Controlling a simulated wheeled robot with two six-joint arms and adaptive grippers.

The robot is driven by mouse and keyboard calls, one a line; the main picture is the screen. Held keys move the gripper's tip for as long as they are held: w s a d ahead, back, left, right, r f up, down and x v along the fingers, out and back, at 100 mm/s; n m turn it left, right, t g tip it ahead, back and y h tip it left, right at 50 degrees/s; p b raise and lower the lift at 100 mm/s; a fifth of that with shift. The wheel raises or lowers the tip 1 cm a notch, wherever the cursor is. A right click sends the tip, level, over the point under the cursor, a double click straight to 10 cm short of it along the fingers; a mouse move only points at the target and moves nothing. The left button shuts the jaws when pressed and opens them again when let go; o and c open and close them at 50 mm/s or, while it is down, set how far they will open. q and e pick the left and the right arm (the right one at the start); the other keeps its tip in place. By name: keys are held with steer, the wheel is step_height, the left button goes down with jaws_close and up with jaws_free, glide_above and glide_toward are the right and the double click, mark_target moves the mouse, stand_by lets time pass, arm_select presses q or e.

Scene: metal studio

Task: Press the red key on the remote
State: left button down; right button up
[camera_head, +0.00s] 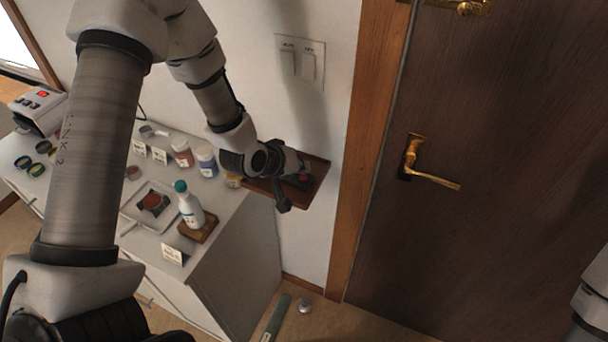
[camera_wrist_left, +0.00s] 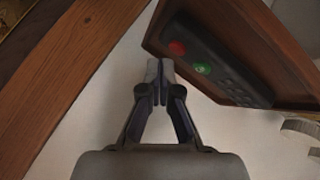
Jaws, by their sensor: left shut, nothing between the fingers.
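The remote (camera_wrist_left: 220,62) is a dark bar with a red key (camera_wrist_left: 177,48) near one end, a green key (camera_wrist_left: 203,68) beside it and several dark buttons further along. It lies on a brown wooden shelf (camera_wrist_left: 285,50). In the head view the red key (camera_head: 304,177) shows small on the shelf (camera_head: 318,176), with my left gripper (camera_head: 299,167) over it, partly hiding the remote. In the wrist view my left gripper (camera_wrist_left: 160,82) is shut and empty, its fingertips just below the red key in the picture. I see no contact. My right gripper is out of view.
A wooden door frame (camera_head: 368,130) and door with a brass handle (camera_head: 430,175) stand right of the shelf.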

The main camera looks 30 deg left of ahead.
mark_target(301, 179)
arm_select(q)
step_height(301, 179, up, 6)
steer(key=p, duration=0.4)
steer(key=shift+p, duration=0.4)
steer(key=shift+f, duration=0.15)
